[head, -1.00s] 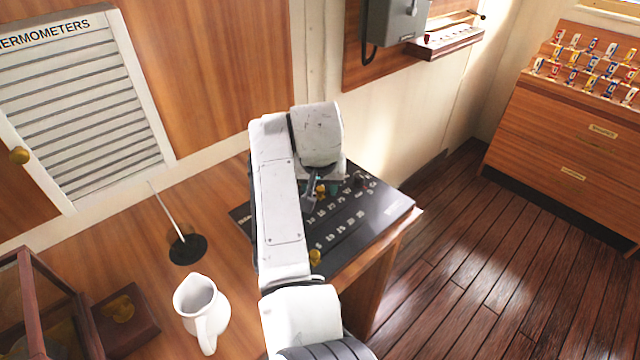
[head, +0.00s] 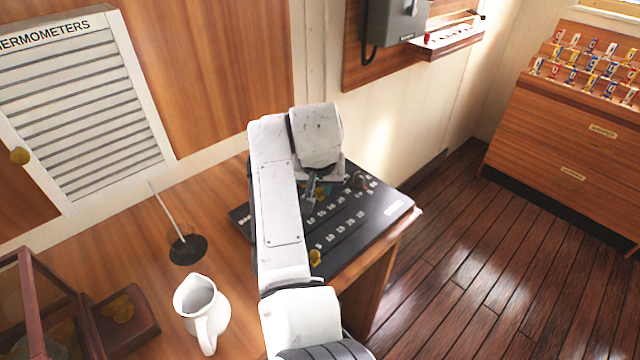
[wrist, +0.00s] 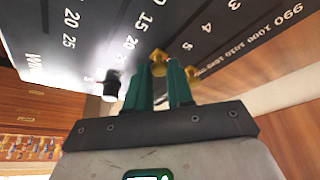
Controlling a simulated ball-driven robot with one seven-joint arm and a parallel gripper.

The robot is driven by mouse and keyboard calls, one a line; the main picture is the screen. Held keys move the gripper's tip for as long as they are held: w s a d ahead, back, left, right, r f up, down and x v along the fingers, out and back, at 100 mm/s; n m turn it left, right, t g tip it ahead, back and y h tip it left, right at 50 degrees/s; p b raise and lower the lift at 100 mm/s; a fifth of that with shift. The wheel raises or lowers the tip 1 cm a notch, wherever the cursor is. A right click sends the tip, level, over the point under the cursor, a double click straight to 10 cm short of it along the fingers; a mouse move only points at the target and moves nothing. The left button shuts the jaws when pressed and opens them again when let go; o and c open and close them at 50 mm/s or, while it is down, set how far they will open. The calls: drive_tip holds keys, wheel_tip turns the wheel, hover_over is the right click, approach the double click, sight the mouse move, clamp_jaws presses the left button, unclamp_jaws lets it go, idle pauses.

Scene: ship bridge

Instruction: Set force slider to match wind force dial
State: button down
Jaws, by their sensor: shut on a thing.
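The black slider panel (head: 378,214) lies on the wooden desk, with rows of white numbers. In the wrist view, a brass knob (wrist: 158,58) sits between the fingertips of my gripper (wrist: 158,68), which is shut on it. This knob lies in line with the row marked 3, 4, 5, which I take to be the force slider. In the head view my gripper (head: 311,190) reaches down onto the panel, and my wrist and arm hide part of it. I cannot make out a wind force dial in either view.
Another brass knob (wrist: 193,73) is close beside my right finger, by the 990–1020 row. A front brass knob (head: 316,257) is beside my arm. A white jug (head: 200,305) and a thin rod on a black base (head: 187,250) stand on the desk.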

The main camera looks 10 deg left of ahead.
drive_tip(key=s+a+p, duration=0.1)
drive_tip(key=s, duration=0.1)
drive_tip(key=s+a+p, duration=0.2)
drive_tip(key=shift+a+r, duration=0.1)
drive_tip(key=shift+r, duration=0.05)
drive_tip(key=shift+s+a, duration=0.25)
drive_tip(key=shift+s, duration=0.1)
drive_tip(key=c, duration=1)
unclamp_jaws()
drive_tip(key=v, duration=1)
drive_tip(key=shift+r, duration=0.25)
